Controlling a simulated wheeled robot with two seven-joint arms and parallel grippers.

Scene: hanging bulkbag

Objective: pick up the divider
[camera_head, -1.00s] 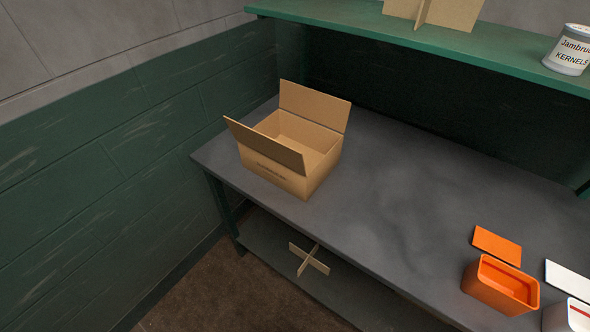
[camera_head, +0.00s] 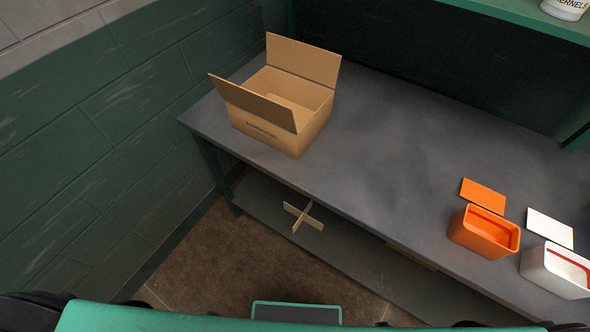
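A cross-shaped cardboard divider (camera_head: 303,217) lies on the lower shelf (camera_head: 340,232) of the grey workbench, near its left end and front edge. Neither of my grippers can be made out in the head view.
An open cardboard box (camera_head: 275,140) with raised flaps stands on the worktop (camera_head: 400,150). An orange bin (camera_head: 484,236), orange lid (camera_head: 483,195), white bin (camera_head: 556,272) and white lid (camera_head: 550,228) are at right. A green upper shelf (camera_head: 510,14) holds a labelled tub (camera_head: 565,8). Green wall at left.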

